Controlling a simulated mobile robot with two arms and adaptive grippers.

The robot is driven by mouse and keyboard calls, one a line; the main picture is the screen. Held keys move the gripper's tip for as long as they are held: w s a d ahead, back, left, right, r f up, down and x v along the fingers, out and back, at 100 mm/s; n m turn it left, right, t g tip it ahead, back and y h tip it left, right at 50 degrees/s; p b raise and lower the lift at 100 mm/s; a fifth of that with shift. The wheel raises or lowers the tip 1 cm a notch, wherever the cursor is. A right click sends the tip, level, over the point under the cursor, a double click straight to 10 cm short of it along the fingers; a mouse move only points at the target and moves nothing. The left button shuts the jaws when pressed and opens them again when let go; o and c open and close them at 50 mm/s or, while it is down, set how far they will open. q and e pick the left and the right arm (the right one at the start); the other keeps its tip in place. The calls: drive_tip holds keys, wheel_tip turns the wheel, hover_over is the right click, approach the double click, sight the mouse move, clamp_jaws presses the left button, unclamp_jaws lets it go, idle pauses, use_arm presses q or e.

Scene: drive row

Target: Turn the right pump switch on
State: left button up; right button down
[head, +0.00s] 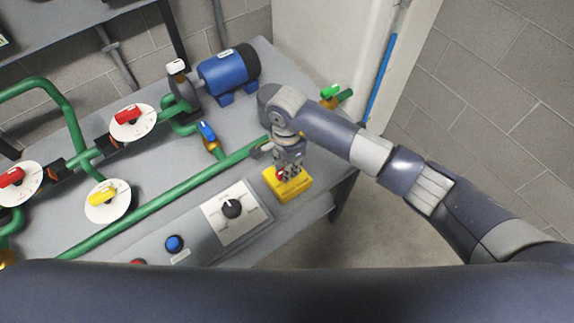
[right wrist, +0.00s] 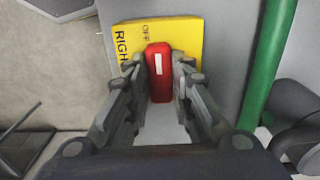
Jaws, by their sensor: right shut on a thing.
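The right pump switch is a yellow plate (head: 297,189) with a red handle, on the right end of the grey panel bench in the head view. In the right wrist view the plate (right wrist: 190,38) shows "RIGH" and "OFF" lettering. The red handle (right wrist: 158,62) stands between the fingers, its far end close to the "OFF" mark. My right gripper (head: 284,174) is over the plate, and in the right wrist view (right wrist: 158,78) its fingers close on both sides of the handle. Fingers hide part of the plate. My left gripper is not seen.
A black knob on a white plate (head: 225,228) and a blue button (head: 174,243) sit left of the switch. Green pipe (head: 160,205) runs behind it. A blue motor (head: 226,74) and valves with red, yellow, blue and green handles stand farther back.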

drive_tip(key=m+b, duration=0.2)
drive_tip(key=m, duration=0.2)
drive_tip(key=shift+f+b, duration=0.15)
drive_tip(key=shift+b, duration=0.25)
drive_tip(key=m+b, duration=0.2)
drive_tip(key=m, duration=0.2)
drive_tip(key=shift+m+b, duration=0.3)
drive_tip(key=shift+m, duration=0.1)
drive_tip(key=m+b, duration=0.2)
drive_tip(key=m, duration=0.2)
drive_tip(key=shift+m+b, duration=1.05)
drive_tip(key=shift+m, duration=1.45)
drive_tip(key=shift+r, duration=0.2)
drive_tip(key=c, duration=1.4)
unclamp_jaws()
